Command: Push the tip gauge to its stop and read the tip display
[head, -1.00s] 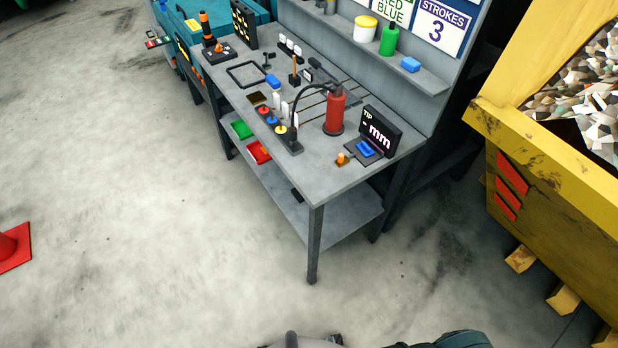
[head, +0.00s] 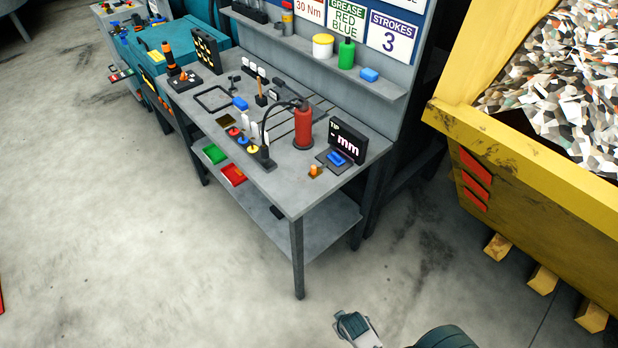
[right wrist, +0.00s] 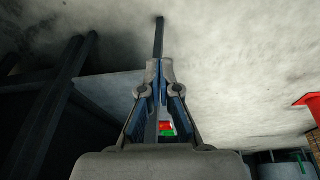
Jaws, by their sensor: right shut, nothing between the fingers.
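The tip display (head: 347,139) is a black screen at the near right end of the grey workbench; it reads "TIP" and "- mm". A blue block (head: 337,158) sits on a dark base just in front of it, and a small orange knob (head: 315,171) stands nearby. I cannot tell which of these is the tip gauge. My right gripper (right wrist: 159,68) is shut and empty in the right wrist view, with a bench leg behind it. In the head view, part of what seems to be that gripper shows at the bottom edge, away from the bench. My left gripper is not in view.
A red cylinder (head: 303,128) with a black hose stands left of the display. Green (head: 214,153) and red (head: 233,175) trays are at the bench's front edge. A yellow skip (head: 530,150) full of scrap stands at right. The floor before the bench is clear.

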